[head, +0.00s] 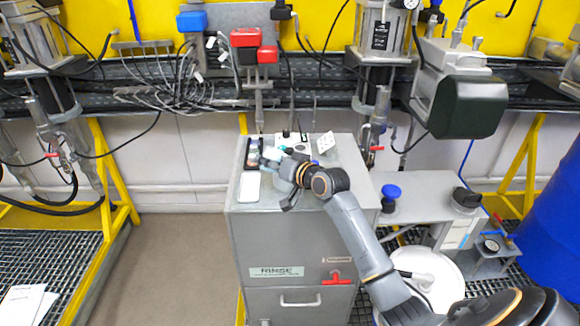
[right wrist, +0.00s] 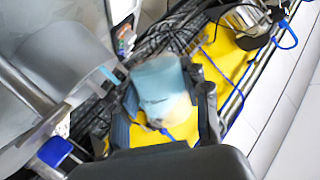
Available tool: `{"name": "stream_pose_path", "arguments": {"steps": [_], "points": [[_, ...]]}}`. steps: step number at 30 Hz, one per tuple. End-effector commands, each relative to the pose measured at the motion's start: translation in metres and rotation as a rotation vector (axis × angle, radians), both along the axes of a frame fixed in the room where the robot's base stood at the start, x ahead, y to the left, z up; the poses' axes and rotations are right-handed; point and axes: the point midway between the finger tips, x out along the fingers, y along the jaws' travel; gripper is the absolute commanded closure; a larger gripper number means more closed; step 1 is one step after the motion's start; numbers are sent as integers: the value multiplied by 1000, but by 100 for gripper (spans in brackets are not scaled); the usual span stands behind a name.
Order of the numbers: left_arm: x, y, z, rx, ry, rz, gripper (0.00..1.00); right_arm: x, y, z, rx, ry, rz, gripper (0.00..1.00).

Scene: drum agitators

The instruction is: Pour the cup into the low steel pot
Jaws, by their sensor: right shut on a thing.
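My right gripper (head: 270,160) is over the top of the grey cabinet, toward its left side. In the right wrist view its dark fingers (right wrist: 163,105) are shut around a pale blue, see-through cup (right wrist: 158,72). Something cream-coloured shows at the cup's lower part in that view. In the head view the gripper and wrist cover most of the cup, and its tilt cannot be told. A large grey curved surface (right wrist: 75,45) fills the left of the wrist view; I cannot tell whether it is the low steel pot. My left gripper is not in view.
The cabinet (head: 290,235) bears a white slab (head: 249,187) at its left front, a dark tray (head: 252,150) behind it and a white block (head: 325,142) at the back. A lower side table (head: 425,210) holds a blue-capped item (head: 391,192). Hoses and cables hang behind.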

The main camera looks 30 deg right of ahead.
Motion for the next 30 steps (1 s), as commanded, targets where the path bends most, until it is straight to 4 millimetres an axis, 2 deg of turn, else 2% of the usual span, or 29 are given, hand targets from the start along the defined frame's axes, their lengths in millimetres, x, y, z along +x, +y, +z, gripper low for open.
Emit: {"name": "stream_pose_path", "arguments": {"steps": [30], "points": [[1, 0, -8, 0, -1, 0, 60, 3, -9, -6, 108, 31, -2, 88]]}}
